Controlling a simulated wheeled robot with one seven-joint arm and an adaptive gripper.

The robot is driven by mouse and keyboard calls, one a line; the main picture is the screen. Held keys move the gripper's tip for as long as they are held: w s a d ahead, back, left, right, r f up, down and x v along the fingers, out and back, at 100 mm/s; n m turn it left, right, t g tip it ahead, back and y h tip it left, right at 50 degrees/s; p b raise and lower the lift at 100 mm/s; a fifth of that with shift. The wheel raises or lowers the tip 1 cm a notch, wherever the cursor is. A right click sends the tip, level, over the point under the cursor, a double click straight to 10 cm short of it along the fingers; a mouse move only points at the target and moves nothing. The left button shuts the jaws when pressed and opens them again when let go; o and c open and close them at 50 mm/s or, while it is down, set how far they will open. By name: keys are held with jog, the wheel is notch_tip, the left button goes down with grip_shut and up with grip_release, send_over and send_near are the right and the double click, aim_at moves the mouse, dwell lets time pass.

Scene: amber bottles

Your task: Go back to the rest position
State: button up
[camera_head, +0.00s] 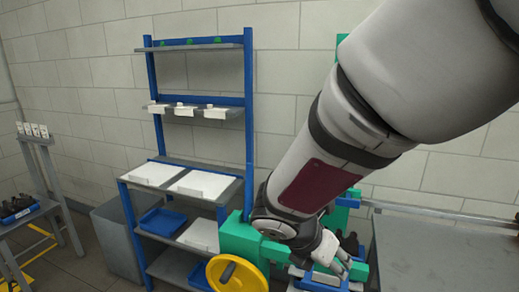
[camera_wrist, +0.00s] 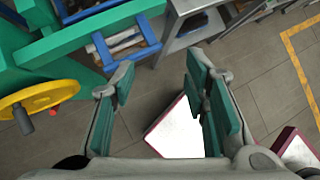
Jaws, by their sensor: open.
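My gripper (camera_head: 328,262) is at the lower right of middle in the head view, at the end of my arm, which reaches down from the upper right. In the wrist view my gripper (camera_wrist: 160,92) has its two green-padded fingers wide apart, with nothing between them but floor and a pale panel far below. In the head view it overlaps a green frame with a yellow handwheel (camera_head: 237,274); I cannot tell whether it touches anything there. No amber bottle can be made out clearly.
A blue shelf rack (camera_head: 249,110) with white boards stands behind, with a blue tray (camera_head: 163,221) on it. A small table at left bears a blue tray (camera_head: 20,214) of dark items. A grey bench (camera_head: 440,252) is at right. Open floor with a yellow line (camera_wrist: 300,70) shows in the wrist view.

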jog(key=s+d+r+m+y, duration=0.2)
jog(key=s+r+m, duration=0.5)
jog(key=m, duration=0.6)
jog(key=s+d+r+m+t+y, duration=0.1)
jog(key=s+r+m+y, duration=0.3)
jog(key=s+m, duration=0.6)
notch_tip(320, 180, up, 3)
jog(key=d+m, duration=0.1)
jog(key=m, duration=0.3)
jog(key=shift+d, duration=0.2)
jog(key=shift+w+f, duration=0.1)
